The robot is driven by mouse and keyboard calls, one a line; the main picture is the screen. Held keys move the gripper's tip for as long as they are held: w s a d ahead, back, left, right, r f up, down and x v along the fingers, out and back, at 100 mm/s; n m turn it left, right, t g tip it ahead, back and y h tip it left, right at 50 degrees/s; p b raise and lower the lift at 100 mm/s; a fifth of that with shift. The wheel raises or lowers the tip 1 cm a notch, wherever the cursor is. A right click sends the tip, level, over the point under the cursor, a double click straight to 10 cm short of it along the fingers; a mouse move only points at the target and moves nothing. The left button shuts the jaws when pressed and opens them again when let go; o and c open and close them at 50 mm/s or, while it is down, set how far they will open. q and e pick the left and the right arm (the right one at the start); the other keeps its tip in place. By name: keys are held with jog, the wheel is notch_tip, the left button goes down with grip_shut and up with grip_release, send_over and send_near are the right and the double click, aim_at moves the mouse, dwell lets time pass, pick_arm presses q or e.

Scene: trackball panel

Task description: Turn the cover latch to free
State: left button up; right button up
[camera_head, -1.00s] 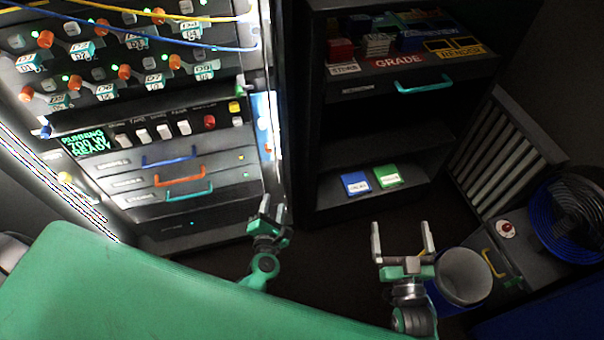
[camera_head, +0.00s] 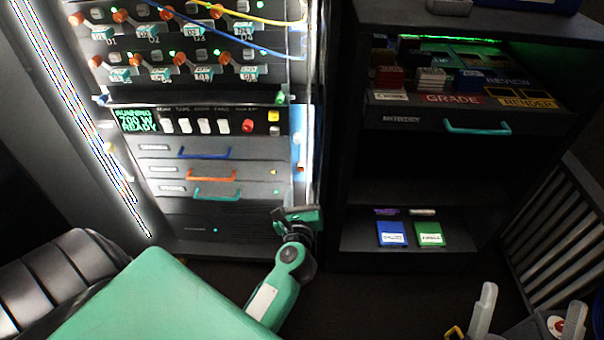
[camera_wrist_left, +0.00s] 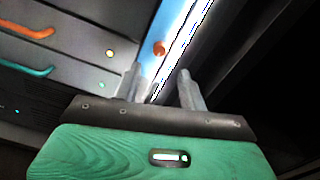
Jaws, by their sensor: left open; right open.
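My left gripper (camera_head: 296,214) is at the lower right corner of the rack (camera_head: 240,222). In the left wrist view its two fingers (camera_wrist_left: 159,72) are apart with nothing between them. Beyond them is a bright blue-white strip (camera_wrist_left: 173,40) with a small orange round part (camera_wrist_left: 159,48); they look apart from it. The strip (camera_head: 299,150) also shows at the rack's right edge in the head view. I cannot tell which part is the cover latch. My right gripper (camera_head: 531,305) is open and empty at the lower right, partly cut off.
The rack has a switch row (camera_head: 205,127) and blue, orange and teal drawer handles (camera_head: 212,174). A dark cabinet (camera_head: 420,190) to the right holds a blue box (camera_head: 391,234) and a green box (camera_head: 429,233). A slatted rack (camera_head: 555,225) stands at far right.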

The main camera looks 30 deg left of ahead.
aim_at(301, 170)
pick_arm(q)
jog(key=x, duration=0.6)
jog(key=shift+x, duration=0.8)
pick_arm(e)
jog(key=shift+s+d+r+t, duration=0.2)
jog(key=shift+r+t, duration=0.1)
jog(key=shift+r, duration=0.1)
jog(key=shift+s+d+r+t, duration=0.2)
jog(key=shift+r+t, duration=0.1)
jog(key=shift+r, duration=0.1)
pick_arm(q)
grip_shut()
pick_arm(e)
jog(key=shift+w+a, duration=0.1)
